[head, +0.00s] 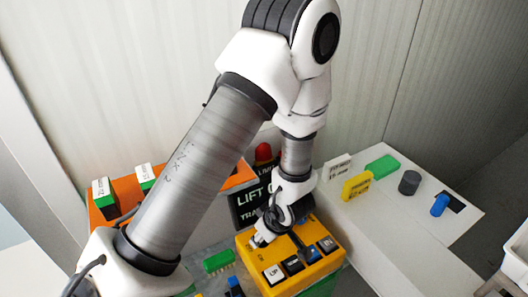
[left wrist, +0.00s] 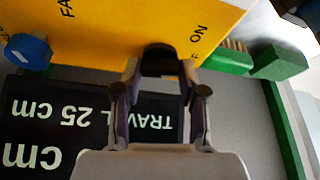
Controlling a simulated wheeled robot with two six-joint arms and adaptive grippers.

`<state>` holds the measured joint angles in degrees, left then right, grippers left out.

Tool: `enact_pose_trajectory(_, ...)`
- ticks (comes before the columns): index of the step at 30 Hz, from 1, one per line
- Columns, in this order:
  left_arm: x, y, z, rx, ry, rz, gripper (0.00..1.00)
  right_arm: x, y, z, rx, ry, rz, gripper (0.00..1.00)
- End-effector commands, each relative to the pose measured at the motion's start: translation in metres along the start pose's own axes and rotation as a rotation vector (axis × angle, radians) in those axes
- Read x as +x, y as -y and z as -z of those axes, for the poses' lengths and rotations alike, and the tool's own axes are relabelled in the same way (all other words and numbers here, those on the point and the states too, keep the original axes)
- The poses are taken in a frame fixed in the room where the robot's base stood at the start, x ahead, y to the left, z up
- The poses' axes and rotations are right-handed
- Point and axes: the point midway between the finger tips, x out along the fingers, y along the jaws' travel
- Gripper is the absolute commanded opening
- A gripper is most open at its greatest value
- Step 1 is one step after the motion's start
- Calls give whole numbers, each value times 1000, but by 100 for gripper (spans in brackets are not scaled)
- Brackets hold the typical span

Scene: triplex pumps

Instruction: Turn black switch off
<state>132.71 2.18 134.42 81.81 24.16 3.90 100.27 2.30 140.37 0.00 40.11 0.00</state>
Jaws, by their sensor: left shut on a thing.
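The yellow control box (head: 300,265) stands at the lower middle of the head view, with several dark and light buttons along its front. Its yellow face (left wrist: 110,25) fills the top of the left wrist view, with "ON" printed to the right of the black switch (left wrist: 158,58). My left gripper (left wrist: 160,82) is shut on the black switch, one finger at each side of it. My right gripper is not in view.
A blue knob (left wrist: 27,52) sits left of the switch. A dark sign (left wrist: 90,125) with "TRAVEL 25 cm" lies below it. A red dome (head: 263,153) stands behind.

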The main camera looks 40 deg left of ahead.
Motion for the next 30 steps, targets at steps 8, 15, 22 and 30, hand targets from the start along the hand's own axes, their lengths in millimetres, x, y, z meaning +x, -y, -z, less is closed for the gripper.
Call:
enact_pose_trajectory(8, 2, 2, -1, 156, 3, -61, 7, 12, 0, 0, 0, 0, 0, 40)
enact_pose_trajectory(15, 1, 2, 0, 216, 2, -87, 7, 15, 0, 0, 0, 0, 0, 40)
enact_pose_trajectory(22, 1, 2, 0, 227, 2, -92, 7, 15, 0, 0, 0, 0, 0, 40)
enact_pose_trajectory(30, 0, 2, 0, 227, 1, -92, 52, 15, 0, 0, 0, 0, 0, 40)
